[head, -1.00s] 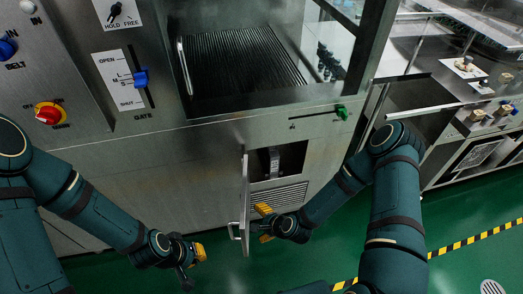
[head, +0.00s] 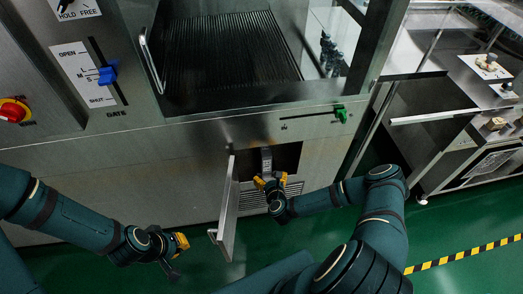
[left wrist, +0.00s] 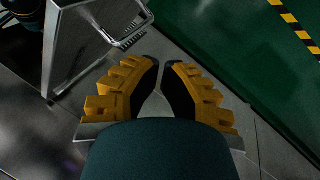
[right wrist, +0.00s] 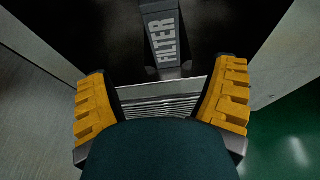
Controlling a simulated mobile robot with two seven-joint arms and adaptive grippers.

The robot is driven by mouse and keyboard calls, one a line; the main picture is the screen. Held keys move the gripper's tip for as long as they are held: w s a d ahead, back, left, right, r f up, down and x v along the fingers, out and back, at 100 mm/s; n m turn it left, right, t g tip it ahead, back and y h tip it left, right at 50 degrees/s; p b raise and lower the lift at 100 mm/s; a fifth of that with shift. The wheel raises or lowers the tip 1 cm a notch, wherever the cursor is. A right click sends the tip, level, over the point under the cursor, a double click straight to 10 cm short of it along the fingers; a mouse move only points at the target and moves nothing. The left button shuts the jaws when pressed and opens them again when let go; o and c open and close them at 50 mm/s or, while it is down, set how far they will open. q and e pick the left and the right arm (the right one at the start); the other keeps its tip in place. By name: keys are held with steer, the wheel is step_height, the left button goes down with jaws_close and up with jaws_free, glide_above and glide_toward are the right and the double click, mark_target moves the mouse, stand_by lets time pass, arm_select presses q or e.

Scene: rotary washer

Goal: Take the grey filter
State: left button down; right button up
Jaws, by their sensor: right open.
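The grey filter (right wrist: 163,30), a narrow grey part marked FILTER, stands in the dark opening low on the machine front. In the head view the filter (head: 266,158) shows just beyond my right gripper (head: 271,181). My right gripper is open, its fingers wide apart. In the right wrist view the filter lies ahead, between and beyond the fingertips, with a visible gap to each finger. Its upper end is cut off there. My left gripper (head: 180,243) is away to the left, outside the open door (head: 228,208). Its fingertips nearly meet with nothing visible between them.
The open door stands left of the opening, with its handle (head: 213,236) on the outer side. A slatted vent (right wrist: 160,108) lies below the opening. A green lever (head: 341,115) and blue gate slider (head: 107,73) are above. Green floor (head: 320,230) is clear at right.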

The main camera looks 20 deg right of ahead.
mark_target(265, 165)
steer(key=b+x, duration=0.1)
steer(key=x, duration=0.6)
steer(key=shift+f+b, duration=0.1)
steer(key=shift+b, duration=0.2)
steer(key=shift+d+b+x, duration=0.2)
steer(key=shift+b+x, duration=0.6)
steer(key=shift+x, duration=2.15)
steer(key=shift+s, duration=0.1)
steer(key=c, duration=1.4)
